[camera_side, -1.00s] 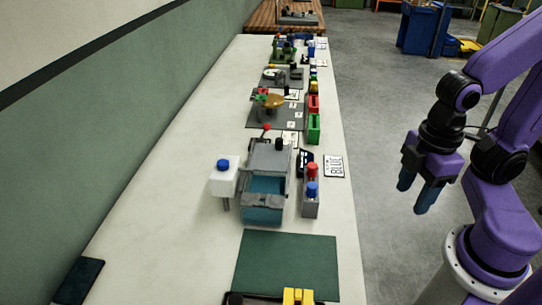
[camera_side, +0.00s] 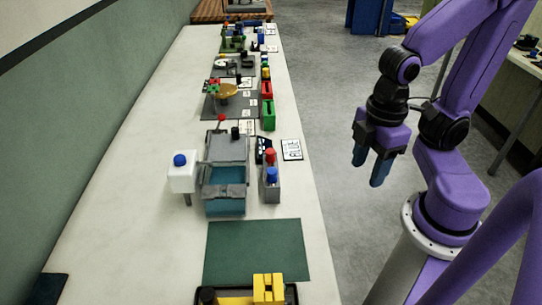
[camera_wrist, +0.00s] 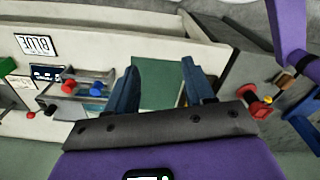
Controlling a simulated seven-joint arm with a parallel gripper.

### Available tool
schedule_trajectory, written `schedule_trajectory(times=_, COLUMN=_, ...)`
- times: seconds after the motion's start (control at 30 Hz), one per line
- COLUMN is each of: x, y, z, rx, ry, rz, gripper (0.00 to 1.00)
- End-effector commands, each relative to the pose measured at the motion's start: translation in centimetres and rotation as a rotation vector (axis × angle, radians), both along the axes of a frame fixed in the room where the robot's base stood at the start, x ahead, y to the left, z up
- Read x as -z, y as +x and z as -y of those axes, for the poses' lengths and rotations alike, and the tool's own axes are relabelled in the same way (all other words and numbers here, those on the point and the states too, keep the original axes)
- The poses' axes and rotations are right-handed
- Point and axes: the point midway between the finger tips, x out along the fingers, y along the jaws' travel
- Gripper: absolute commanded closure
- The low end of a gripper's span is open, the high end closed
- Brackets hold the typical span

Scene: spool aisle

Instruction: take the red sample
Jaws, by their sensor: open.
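The red sample (camera_side: 271,155) is a red-capped piece standing upright in a small grey rack (camera_side: 269,191) on the long white bench. A blue-capped sample (camera_side: 271,175) stands beside it, nearer the camera. In the wrist view the red cap (camera_wrist: 68,86) shows at the left, with the blue cap (camera_wrist: 96,88) just right of it. My gripper (camera_side: 371,170) is open and empty. It points down in the air over the aisle, right of the bench edge and well apart from the rack. Its two blue fingers (camera_wrist: 160,70) also show in the wrist view.
A grey machine with a blue tray (camera_side: 223,196) and a white box with a blue cap (camera_side: 182,172) stand left of the rack. A card reading BLUE (camera_wrist: 37,45) lies near the bench edge. A bare green mat (camera_side: 256,252) and yellow blocks (camera_side: 268,287) are nearer the camera.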

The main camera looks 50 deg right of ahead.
Motion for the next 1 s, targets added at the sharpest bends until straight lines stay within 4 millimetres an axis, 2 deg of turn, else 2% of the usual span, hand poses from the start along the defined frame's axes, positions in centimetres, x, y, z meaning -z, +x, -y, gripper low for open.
schedule_trajectory(times=0.03, x=0.0, y=0.0, z=0.0, rx=0.0, ry=0.0, rz=0.0, gripper=0.47)
schedule_trajectory(times=0.07, x=0.0, y=0.0, z=0.0, rx=0.0, ry=0.0, rz=0.0, gripper=0.41)
schedule_trajectory(times=0.1, x=0.0, y=0.0, z=0.0, rx=0.0, ry=0.0, rz=0.0, gripper=0.39)
schedule_trajectory(times=0.37, x=0.0, y=0.1, z=0.0, rx=0.005, ry=0.0, rz=0.0, gripper=0.39)
schedule_trajectory(times=0.47, x=-0.1, y=0.7, z=-0.3, rx=0.06, ry=-0.001, rz=-0.001, gripper=0.39)
schedule_trajectory(times=0.57, x=-0.5, y=2.2, z=-0.8, rx=0.199, ry=0.0, rz=-0.005, gripper=0.39)
schedule_trajectory(times=0.67, x=-0.9, y=4.7, z=-1.5, rx=0.413, ry=-0.001, rz=-0.009, gripper=0.39)
schedule_trajectory(times=1.0, x=-2.2, y=13.9, z=-2.4, rx=1.211, ry=0.0, rz=-0.023, gripper=0.39)
